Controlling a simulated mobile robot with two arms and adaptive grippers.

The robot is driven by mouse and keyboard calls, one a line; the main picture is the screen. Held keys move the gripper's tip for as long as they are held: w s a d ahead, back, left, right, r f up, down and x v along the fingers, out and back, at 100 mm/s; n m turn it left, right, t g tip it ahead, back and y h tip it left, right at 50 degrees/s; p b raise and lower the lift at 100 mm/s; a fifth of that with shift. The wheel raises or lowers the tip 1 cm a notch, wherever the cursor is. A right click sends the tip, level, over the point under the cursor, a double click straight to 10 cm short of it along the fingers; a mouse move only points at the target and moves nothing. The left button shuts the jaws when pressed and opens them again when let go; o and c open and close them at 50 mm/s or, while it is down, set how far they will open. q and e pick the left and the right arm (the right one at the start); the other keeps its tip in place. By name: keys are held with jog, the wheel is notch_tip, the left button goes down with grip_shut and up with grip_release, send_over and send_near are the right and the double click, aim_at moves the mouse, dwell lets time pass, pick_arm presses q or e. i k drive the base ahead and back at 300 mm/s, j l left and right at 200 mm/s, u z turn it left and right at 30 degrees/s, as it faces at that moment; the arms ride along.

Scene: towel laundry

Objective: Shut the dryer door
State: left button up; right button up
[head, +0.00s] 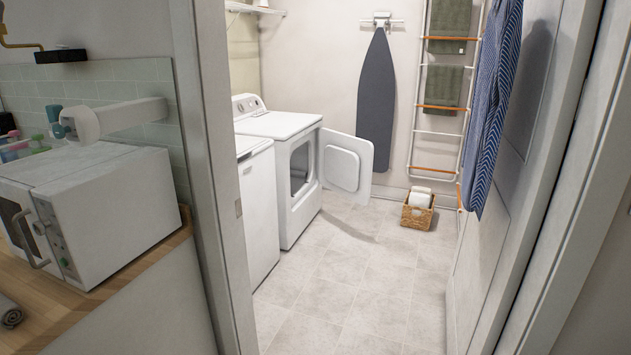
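The white dryer (281,128) stands beyond the doorway, against the left wall of the laundry room. Its white door (346,165) is swung wide open and sticks out to the right, toward the back wall. No gripper of mine shows in the head view, and nothing touches the dryer door.
A doorway frame (215,170) stands on the left, with a microwave (95,215) on a wooden counter beside it. A second white machine (258,205) is nearer than the dryer. A wicker basket (417,217) sits by the back wall. The tiled floor (350,285) is clear.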

aim_at(346, 160)
jog(key=i+z, duration=0.1)
jog(key=i, duration=0.9)
jog(key=i+j+z, duration=0.15)
jog(key=i, duration=0.85)
jog(key=i+z, duration=0.45)
jog(key=i, duration=1.45)
jog(key=i+z, duration=0.1)
jog(key=i, duration=0.55)
jog(key=i+j+z, duration=0.1)
jog(key=i, duration=0.5)
jog(key=i+j+z, duration=0.15)
jog(key=i, duration=0.5)
jog(key=i+l, duration=0.1)
jog(key=i, duration=0.7)
jog(key=i+l+u, duration=0.15)
jog(key=u, duration=0.3)
jog(key=i+l+u, duration=0.2)
jog(key=u, duration=0.25)
jog(key=i+l+u, duration=0.1)
jog(key=l+u, duration=0.15)
jog(key=u, duration=0.2)
jog(key=l+u, duration=0.25)
jog(key=u, duration=0.2)
jog(key=i+l+u, duration=0.1)
jog(key=l+u, duration=0.55)
jog(key=u, duration=0.25)
